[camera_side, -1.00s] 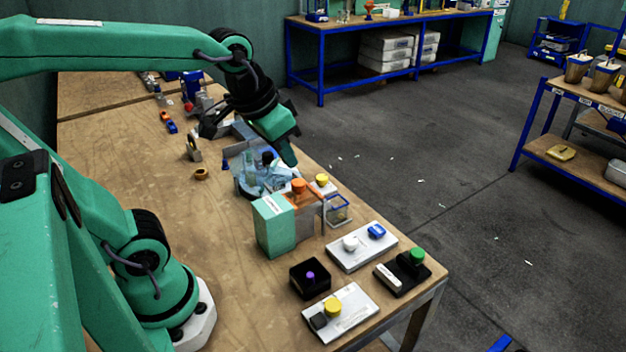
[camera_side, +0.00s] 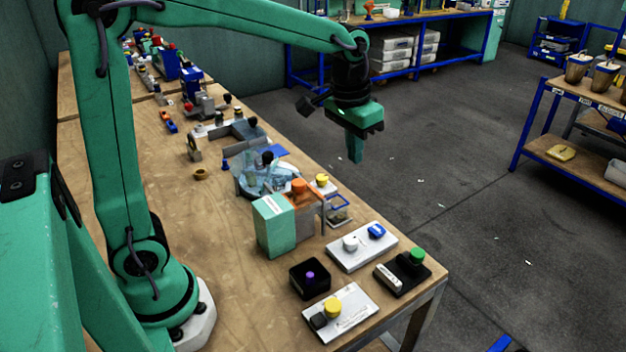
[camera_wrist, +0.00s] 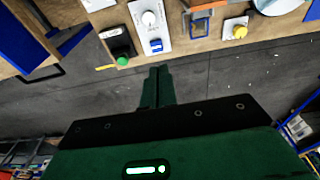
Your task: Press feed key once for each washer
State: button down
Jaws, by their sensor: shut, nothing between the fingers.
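My gripper (camera_side: 355,158) is shut and empty, pointing down above the bench's far edge in the side view. It also shows in the wrist view (camera_wrist: 158,70), with the bench beyond its tips. Several press keys stand on the bench: a white plate with white and blue buttons (camera_side: 362,246), a black block with a green button (camera_side: 417,256), a white plate with a yellow button (camera_side: 333,307), and a black box with a purple button (camera_side: 311,275). A small yellow button (camera_side: 322,180) sits by the orange-topped machine (camera_side: 299,186). I cannot tell which is the feed key. No washers are distinguishable.
A green box (camera_side: 273,225) stands beside the orange-topped machine. A clear round dish (camera_side: 262,180) stands behind it. More tools crowd the bench's far end. The wooden bench top (camera_side: 150,170) is clear near my base. Open floor lies right of the bench.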

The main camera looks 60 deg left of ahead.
jog(key=g, duration=0.2)
send_over(376, 229)
notch_tip(376, 229, down, 6)
jog(key=shift+r, duration=0.1)
dwell(0.3)
notch_tip(376, 229, down, 14)
jog(key=shift+f, duration=0.1)
dwell(0.7)
jog(key=shift+f, duration=1.15)
jog(key=shift+r, duration=0.15)
notch_tip(376, 229, up, 15)
jog(key=shift+w+t, duration=0.3)
dwell(0.7)
